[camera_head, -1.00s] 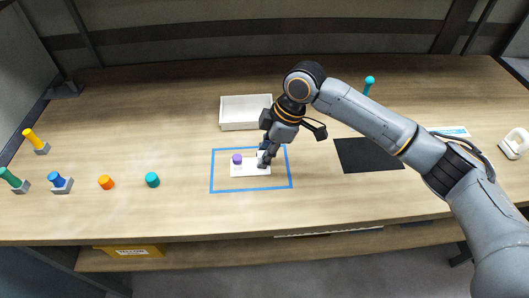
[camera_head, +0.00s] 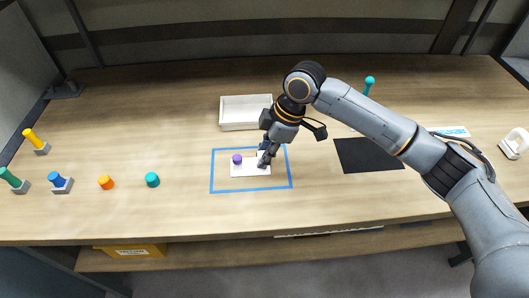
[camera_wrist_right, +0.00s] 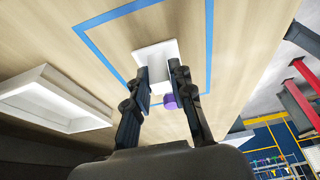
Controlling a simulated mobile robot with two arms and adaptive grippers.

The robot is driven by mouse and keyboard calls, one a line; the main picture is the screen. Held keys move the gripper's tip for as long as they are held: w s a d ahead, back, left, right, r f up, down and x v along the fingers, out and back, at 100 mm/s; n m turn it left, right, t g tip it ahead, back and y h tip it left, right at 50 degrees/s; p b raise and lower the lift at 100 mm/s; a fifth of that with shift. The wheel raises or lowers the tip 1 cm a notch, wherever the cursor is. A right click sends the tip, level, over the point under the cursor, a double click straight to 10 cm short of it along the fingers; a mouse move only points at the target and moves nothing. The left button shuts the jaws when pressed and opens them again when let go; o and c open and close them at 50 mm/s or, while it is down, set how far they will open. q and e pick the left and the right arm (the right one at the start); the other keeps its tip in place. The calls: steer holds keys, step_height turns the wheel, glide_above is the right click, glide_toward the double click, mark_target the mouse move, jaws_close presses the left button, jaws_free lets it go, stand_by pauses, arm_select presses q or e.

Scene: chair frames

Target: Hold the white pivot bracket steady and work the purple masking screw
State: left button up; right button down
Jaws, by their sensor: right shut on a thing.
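The white pivot bracket (camera_head: 250,171) lies flat inside a blue taped rectangle on the bench. The purple masking screw (camera_head: 237,159) stands upright at the left end of the bracket. My right gripper (camera_head: 264,157) points down at the right end of the bracket and is shut on it. In the right wrist view the bracket's white plate (camera_wrist_right: 160,52) shows beyond the fingertips (camera_wrist_right: 159,74). The purple screw (camera_wrist_right: 170,101) is partly hidden behind one finger there. My left gripper is out of view.
A white open tray (camera_head: 246,126) stands behind the blue rectangle (camera_head: 211,172). A black mat (camera_head: 368,155) lies to the right under my arm. Orange (camera_head: 106,182) and teal (camera_head: 152,180) knobs and several block-mounted coloured pieces stand at left. The bench front is clear.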

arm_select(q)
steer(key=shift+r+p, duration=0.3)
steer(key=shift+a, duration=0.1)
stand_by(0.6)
